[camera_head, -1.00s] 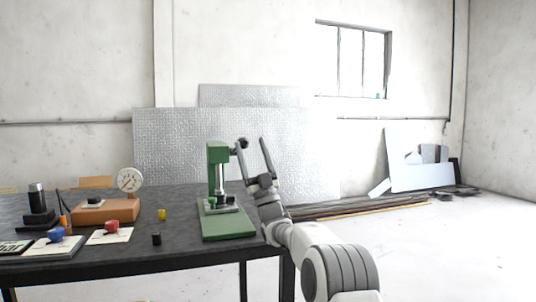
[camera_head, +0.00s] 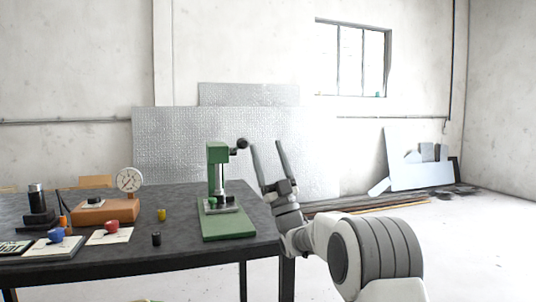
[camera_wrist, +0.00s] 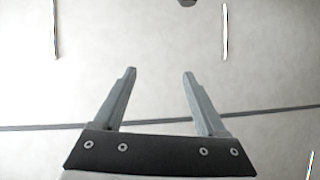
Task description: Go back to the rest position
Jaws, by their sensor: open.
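My gripper (camera_head: 266,147) is open and empty in the head view, its two fingers pointing up. It stands just right of the green press (camera_head: 217,177), apart from the press's black knob (camera_head: 242,143) in the picture. In the wrist view my gripper (camera_wrist: 160,72) shows both fingers spread, with only pale wall and a dark line between and beyond them. A dark round thing (camera_wrist: 188,2) is cut off at the top edge of the wrist view; I cannot tell what it is.
The dark table (camera_head: 180,226) carries a dial gauge (camera_head: 129,180) on a wooden block, a blue knob (camera_head: 56,235), a red knob (camera_head: 111,226), a yellow piece (camera_head: 161,214) and a black cylinder (camera_head: 156,238). Planks (camera_head: 370,203) lie along the wall.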

